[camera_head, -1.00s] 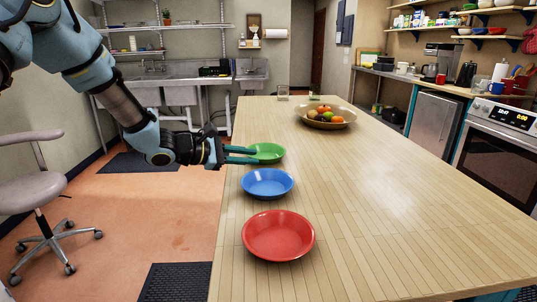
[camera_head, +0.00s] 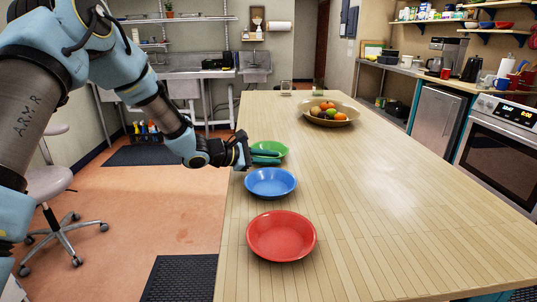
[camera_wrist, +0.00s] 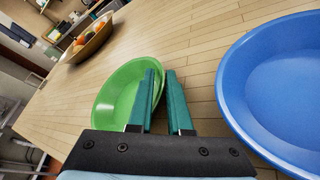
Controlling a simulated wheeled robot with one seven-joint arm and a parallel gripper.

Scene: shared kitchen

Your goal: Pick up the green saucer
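The green saucer (camera_head: 270,147) sits on the wooden table near its left edge, farthest back of three saucers in a row. My gripper (camera_head: 278,157) reaches in from the left at the saucer's near side. In the wrist view its two teal fingers (camera_wrist: 161,73) have a narrow gap between them. The left finger overlaps the right side of the green saucer (camera_wrist: 112,97), and the right finger is on the side toward the blue saucer. The fingers hide part of the green rim; I cannot tell whether they touch it.
The blue saucer (camera_head: 270,182) is close in front of the gripper, and the red saucer (camera_head: 281,236) is nearer. A fruit bowl (camera_head: 316,118) stands farther back. The table's right half is clear. An office chair (camera_head: 50,184) stands on the floor at left.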

